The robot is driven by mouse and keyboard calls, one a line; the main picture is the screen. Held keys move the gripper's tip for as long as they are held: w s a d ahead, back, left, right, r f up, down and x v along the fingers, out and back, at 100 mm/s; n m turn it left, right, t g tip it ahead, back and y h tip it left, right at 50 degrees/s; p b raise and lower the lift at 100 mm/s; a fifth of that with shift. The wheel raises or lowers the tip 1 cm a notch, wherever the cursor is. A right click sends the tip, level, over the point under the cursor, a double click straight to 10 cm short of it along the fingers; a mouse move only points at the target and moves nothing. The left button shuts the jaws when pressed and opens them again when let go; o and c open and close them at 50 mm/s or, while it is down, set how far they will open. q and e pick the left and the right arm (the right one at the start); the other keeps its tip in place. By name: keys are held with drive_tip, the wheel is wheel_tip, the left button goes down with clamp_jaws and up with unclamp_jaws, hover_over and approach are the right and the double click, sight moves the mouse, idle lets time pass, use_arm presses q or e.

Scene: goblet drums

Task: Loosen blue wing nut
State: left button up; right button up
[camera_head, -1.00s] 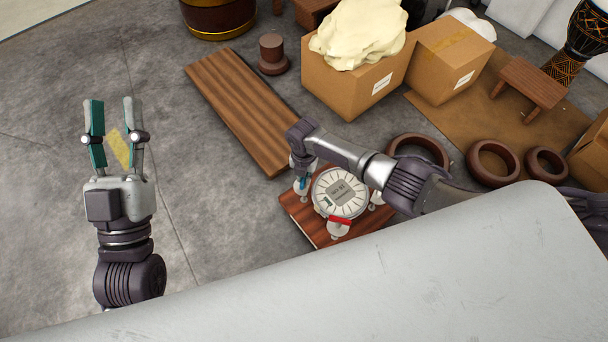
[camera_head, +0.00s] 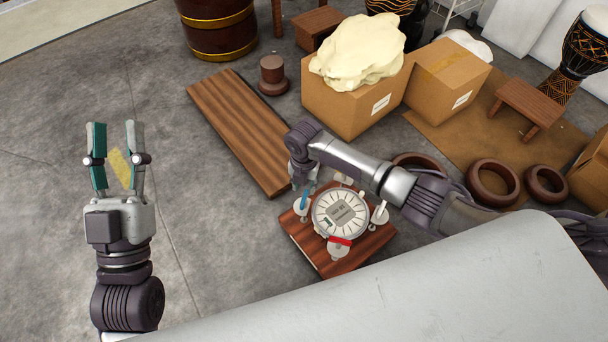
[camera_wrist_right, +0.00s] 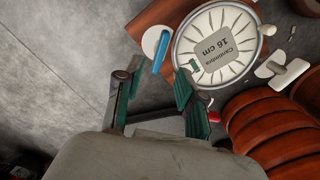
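The blue wing nut (camera_head: 304,203) stands on a pale round clamp at the left edge of a white dial (camera_head: 340,213) on a wooden board (camera_head: 350,262). In the right wrist view the blue wing nut (camera_wrist_right: 161,53) lies just beyond the fingertips, roughly between their lines. My right gripper (camera_wrist_right: 154,82) is open and empty, with green-padded fingers apart; the head view shows it (camera_head: 302,182) just above the nut, partly hidden by its arm. A red wing nut (camera_head: 341,241) is on the near clamp. My left gripper (camera_head: 115,130) is open and empty over the floor at left.
A long wooden plank (camera_head: 238,130) lies behind the board. Cardboard boxes (camera_head: 355,105) and dark rings (camera_head: 493,181) stand behind and to the right. A pale surface (camera_head: 400,290) crosses the near edge. The floor around my left gripper is clear.

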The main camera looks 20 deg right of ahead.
sight(304, 197)
wheel_tip(304, 197, up, 5)
drive_tip(key=shift+r, duration=0.1)
idle(0.6)
